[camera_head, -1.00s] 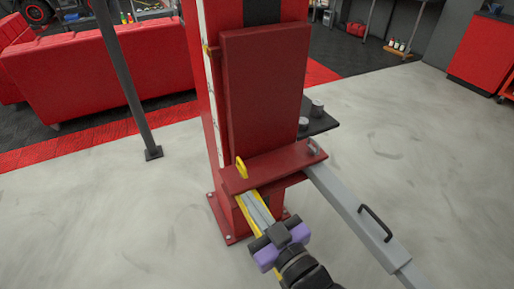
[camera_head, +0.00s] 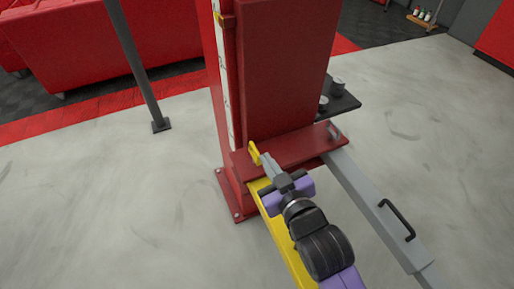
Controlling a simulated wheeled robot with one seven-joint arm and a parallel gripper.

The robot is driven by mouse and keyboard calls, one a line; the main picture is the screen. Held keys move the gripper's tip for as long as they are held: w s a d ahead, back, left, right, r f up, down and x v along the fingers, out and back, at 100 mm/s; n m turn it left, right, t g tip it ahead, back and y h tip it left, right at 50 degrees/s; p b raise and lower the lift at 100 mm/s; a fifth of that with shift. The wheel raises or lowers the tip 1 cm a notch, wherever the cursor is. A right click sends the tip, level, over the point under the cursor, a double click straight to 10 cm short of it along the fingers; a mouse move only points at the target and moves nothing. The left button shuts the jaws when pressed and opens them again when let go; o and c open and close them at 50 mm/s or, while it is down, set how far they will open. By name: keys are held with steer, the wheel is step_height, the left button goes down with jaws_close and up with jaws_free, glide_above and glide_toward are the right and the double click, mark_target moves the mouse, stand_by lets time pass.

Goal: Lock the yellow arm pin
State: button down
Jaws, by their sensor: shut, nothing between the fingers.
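The yellow arm pin (camera_head: 254,152) stands up at the left end of the red carriage ledge (camera_head: 300,150), on the lift post. The yellow arm (camera_head: 262,203) runs from under that ledge toward the bottom of the picture. My gripper (camera_head: 266,160) is shut and empty, with its fingertips just to the right of and below the pin. I cannot tell whether they touch it. My gripper and wrist cover part of the ledge and the yellow arm. The pin's lower end is hidden.
A grey arm (camera_head: 375,205) with a black handle (camera_head: 397,220) extends to the lower right, with its own grey pin (camera_head: 335,132). The red post (camera_head: 285,65) rises behind the ledge. A dark plate (camera_head: 340,103) juts out right. A thin dark pole (camera_head: 135,65) stands left. Floor around is clear.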

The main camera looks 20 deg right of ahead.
glide_above(258, 158)
steer(key=f, duration=0.5)
steer(key=shift+w+a, duration=0.15)
steer(key=shift+w, duration=0.25)
steer(key=shift+f, duration=0.45)
steer(key=shift+f+b, duration=0.8)
steer(key=shift+f, duration=0.8)
